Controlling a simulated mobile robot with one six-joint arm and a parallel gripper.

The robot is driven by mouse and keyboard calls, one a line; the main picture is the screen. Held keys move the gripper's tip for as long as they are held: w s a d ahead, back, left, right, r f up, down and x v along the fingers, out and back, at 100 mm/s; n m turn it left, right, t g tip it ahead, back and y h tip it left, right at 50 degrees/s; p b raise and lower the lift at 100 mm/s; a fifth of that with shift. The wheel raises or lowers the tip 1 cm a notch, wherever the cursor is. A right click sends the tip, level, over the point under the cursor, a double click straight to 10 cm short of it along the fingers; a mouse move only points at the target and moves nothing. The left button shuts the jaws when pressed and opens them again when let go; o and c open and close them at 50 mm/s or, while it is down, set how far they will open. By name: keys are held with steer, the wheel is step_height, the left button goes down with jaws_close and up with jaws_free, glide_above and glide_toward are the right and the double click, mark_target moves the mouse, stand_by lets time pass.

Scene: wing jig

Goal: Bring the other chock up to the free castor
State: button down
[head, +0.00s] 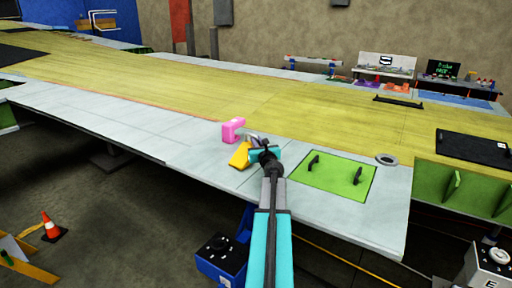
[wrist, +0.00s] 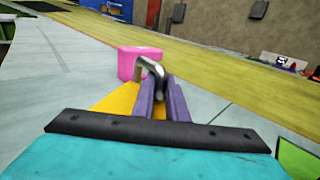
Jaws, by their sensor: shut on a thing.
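My gripper (head: 262,146) is over the pale surface near its front edge, left of the green panel. In the wrist view its purple fingers (wrist: 159,97) are shut on a bent grey metal bar (wrist: 151,66). A yellow wedge (head: 240,155), which looks like the chock, is just below and beside the fingers; it also shows in the wrist view (wrist: 117,99). The bar looks like its handle, but the joint is hidden. I cannot tell whether the wedge touches the surface. A pink block (head: 232,130) stands close beyond; it also shows in the wrist view (wrist: 130,63). I cannot make out a castor.
The green panel (head: 333,180) with two black handles lies right of my gripper. A grey ring (head: 387,160) lies beyond it. A blue box (head: 222,259) stands below the front edge. A traffic cone (head: 50,228) is on the floor at left. The surface left of the pink block is clear.

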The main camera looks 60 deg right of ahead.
steer(key=shift+f, duration=0.3)
steer(key=c, duration=1.8)
jaws_free()
steer(key=shift+o, duration=0.2)
steer(key=shift+r, duration=0.15)
steer(key=shift+s+a, duration=0.35)
steer(key=shift+b+v, duration=1.75)
steer(key=shift+v, duration=3.8)
